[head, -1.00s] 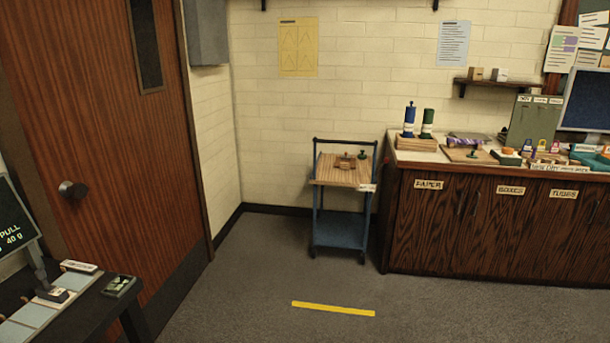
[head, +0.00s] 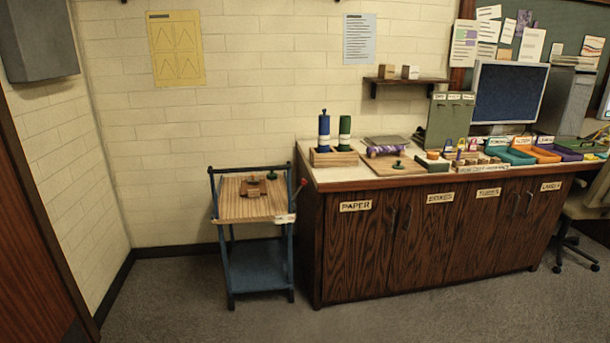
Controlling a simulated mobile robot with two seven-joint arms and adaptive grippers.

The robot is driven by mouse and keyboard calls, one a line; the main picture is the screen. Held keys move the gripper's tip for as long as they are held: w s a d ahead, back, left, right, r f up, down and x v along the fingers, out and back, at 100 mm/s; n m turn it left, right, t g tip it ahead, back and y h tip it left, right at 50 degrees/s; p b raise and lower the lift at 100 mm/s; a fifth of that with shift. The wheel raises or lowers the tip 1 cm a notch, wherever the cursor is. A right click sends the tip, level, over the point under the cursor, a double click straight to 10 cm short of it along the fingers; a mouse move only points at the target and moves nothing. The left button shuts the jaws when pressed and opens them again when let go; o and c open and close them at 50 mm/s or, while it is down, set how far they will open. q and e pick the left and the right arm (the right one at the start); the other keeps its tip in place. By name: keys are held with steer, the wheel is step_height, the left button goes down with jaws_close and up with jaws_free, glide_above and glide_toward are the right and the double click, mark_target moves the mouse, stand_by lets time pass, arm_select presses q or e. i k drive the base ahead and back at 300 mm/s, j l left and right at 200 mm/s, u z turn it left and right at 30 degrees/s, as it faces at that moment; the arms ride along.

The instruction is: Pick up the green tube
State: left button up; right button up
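The green tube (head: 344,136) stands upright in a wooden holder (head: 334,158) at the left end of the counter. It has a pale band around its middle. A taller blue tube (head: 324,130) stands just left of it in the same holder, also with a pale band and a small knob on top. Neither of my grippers shows in the head view.
A blue cart (head: 252,205) with a wooden top stands left of the counter (head: 400,235). A purple patterned roll (head: 383,150), a board and coloured trays lie farther right on the counter. A chair (head: 580,210) stands at far right. The floor in front is clear.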

mark_target(344, 126)
steer(key=i+z, duration=0.35)
steer(key=i, duration=0.65)
